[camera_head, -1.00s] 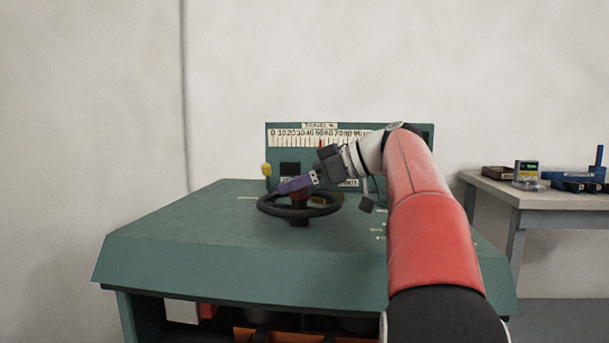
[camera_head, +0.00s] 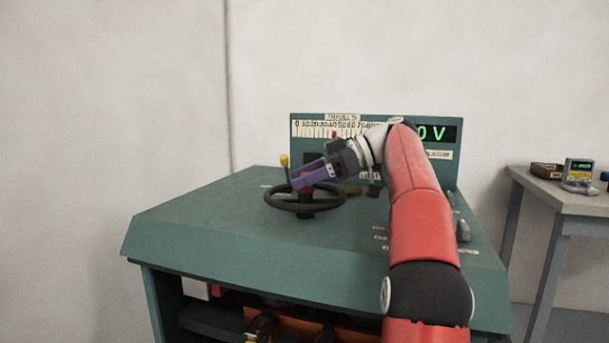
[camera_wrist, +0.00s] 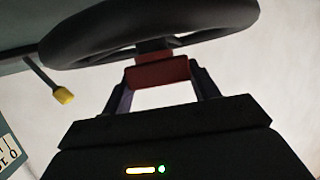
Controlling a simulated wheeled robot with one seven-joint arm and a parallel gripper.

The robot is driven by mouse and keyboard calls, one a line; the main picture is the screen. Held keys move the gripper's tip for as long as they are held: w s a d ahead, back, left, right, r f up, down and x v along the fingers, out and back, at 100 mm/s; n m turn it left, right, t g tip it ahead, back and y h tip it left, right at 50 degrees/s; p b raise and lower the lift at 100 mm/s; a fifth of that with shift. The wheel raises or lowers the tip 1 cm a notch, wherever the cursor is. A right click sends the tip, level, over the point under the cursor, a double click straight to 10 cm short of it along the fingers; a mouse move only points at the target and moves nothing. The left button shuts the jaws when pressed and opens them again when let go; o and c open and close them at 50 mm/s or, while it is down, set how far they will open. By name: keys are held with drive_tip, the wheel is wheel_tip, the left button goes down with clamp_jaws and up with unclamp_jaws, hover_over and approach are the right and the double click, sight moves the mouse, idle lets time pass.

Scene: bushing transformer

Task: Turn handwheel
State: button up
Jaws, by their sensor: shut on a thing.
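The black handwheel (camera_head: 280,203) sits level above the green console top, with a red block (camera_head: 304,186) at its hub. In the wrist view the handwheel rim (camera_wrist: 90,32) curves across the top, with the red block (camera_wrist: 157,72) below it. My gripper (camera_head: 303,178) reaches in from the right and its purple fingers are over the hub. In the wrist view my gripper (camera_wrist: 160,85) has a finger on either side of the red block, shut on it. The arm hides part of the console behind.
The green console (camera_head: 190,215) carries a back panel with a scale (camera_head: 318,129), a red pointer and a partly hidden green display (camera_head: 440,133). A side table (camera_head: 560,198) with small devices stands at the right.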

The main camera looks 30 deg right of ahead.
idle(0.3)
drive_tip(key=o, duration=1.4)
